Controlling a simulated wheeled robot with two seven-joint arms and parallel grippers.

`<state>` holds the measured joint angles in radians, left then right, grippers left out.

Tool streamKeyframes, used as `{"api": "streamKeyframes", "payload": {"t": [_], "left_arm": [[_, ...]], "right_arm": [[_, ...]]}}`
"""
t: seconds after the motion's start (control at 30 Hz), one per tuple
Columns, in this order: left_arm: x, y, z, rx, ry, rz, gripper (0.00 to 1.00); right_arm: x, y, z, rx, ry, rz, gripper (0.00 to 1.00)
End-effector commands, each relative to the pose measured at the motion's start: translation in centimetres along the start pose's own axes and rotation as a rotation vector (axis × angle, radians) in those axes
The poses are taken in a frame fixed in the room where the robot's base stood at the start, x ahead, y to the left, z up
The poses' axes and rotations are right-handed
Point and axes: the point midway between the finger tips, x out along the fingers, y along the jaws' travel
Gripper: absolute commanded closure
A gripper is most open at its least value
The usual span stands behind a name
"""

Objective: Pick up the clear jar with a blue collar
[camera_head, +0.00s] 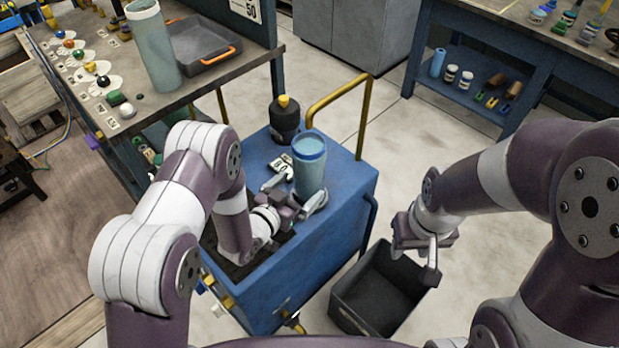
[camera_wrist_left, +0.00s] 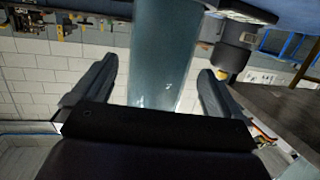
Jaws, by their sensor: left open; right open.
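The clear jar with a blue collar (camera_head: 309,172) stands upright on the blue cart's top (camera_head: 345,178). My left gripper (camera_head: 296,196) is open at the jar's lower part, with a finger on either side. In the left wrist view the jar (camera_wrist_left: 163,55) is between the two open fingers of my left gripper (camera_wrist_left: 158,85); I cannot tell whether they touch it. My right gripper (camera_head: 431,258) is open and empty, above the floor near a dark bin.
A black bottle with a yellow cap (camera_head: 284,118) stands behind the jar. A yellow rail (camera_head: 338,97) rises from the cart. The dark open bin (camera_head: 378,290) is on the floor to the right. Another tall clear jar (camera_head: 153,47) and a grey tray (camera_head: 203,50) are on the bench.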

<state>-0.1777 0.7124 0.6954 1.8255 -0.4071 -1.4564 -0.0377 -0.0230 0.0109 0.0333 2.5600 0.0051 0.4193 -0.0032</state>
Motion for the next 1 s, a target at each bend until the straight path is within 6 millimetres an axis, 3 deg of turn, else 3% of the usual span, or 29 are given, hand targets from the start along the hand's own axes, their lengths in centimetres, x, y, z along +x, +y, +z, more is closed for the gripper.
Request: {"api": "streamKeyframes", "payload": {"t": [0.3, 0.53, 0.57, 0.8, 0.83, 1.0], "left_arm": [[5.0, 0.1, 0.4, -0.001, 0.0, -0.001, 0.0], [5.4, 0.0, 0.3, -0.001, -0.002, -0.002, 0.0], [5.4, 0.0, 0.3, -0.001, -0.002, -0.002, 0.03], [5.4, 0.0, 0.3, -0.001, -0.002, -0.002, 0.81], [5.4, 0.0, 0.0, 0.0, 0.005, -0.002, 0.86], [5.4, 0.0, 0.0, 0.0, 0.004, -0.002, 0.86]], "right_arm": [[0.7, 0.0, 0.1, 0.0, 0.0, 0.0, 0.57], [0.7, 0.0, 0.1, 0.0, 0.0, 0.0, 0.57], [0.7, 0.0, 0.1, 0.0, 0.0, 0.0, 0.57], [0.7, 0.0, 0.1, 0.0, 0.0, 0.0, 0.57], [0.7, 0.0, 0.1, 0.0, 0.0, 0.0, 0.57], [0.7, 0.0, 0.1, 0.0, 0.0, 0.0, 0.57]]}}
